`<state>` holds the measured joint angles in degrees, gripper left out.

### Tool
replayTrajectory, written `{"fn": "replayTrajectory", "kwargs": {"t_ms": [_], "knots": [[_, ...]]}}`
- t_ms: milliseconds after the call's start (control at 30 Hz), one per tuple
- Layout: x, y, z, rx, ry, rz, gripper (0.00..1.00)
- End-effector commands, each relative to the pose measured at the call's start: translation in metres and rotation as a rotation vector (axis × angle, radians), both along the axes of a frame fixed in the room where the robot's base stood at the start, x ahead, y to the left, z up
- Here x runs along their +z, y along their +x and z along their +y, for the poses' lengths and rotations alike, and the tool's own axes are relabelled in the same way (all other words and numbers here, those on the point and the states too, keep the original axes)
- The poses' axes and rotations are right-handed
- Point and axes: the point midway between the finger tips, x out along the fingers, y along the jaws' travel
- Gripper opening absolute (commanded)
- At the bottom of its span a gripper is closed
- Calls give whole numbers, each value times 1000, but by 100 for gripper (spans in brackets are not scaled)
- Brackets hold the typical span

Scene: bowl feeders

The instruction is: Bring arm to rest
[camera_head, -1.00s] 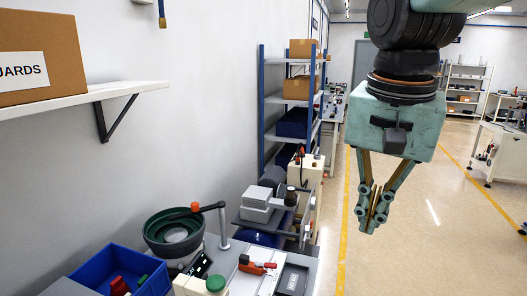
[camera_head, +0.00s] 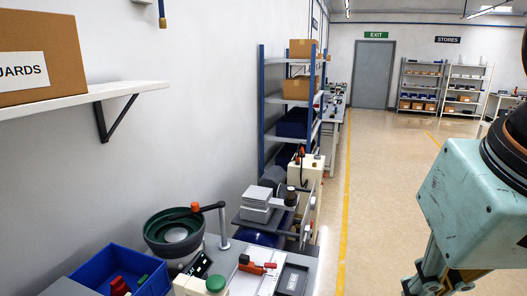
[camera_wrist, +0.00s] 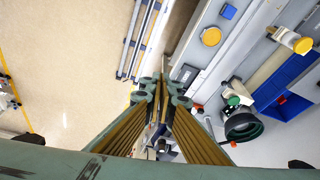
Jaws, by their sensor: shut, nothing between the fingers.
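My gripper (camera_head: 432,284) is at the lower right of the head view, on its teal wrist housing, pointing down; its fingertips are cut off or close to the bottom edge there. In the wrist view the two fingers of my gripper (camera_wrist: 160,84) meet at the tips, shut with nothing between them. My gripper hangs in free air to the right of the bench, touching nothing that I can see.
A bench at the lower left holds a green bowl feeder (camera_head: 174,233), a blue bin (camera_head: 90,268) and a red-orange tool (camera_head: 256,267). A blue shelf rack (camera_head: 262,110) stands behind. The floor (camera_head: 385,185) right of the yellow line is clear.

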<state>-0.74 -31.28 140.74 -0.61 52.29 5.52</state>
Motion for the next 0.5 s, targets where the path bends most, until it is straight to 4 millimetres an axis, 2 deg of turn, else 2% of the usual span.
{"fn": "replayTrajectory", "kwargs": {"t_ms": [200,500], "knots": [[-7,-18,-1,60,-18,-21,0],[-10,-22,-1,76,-23,-24,0]]}}
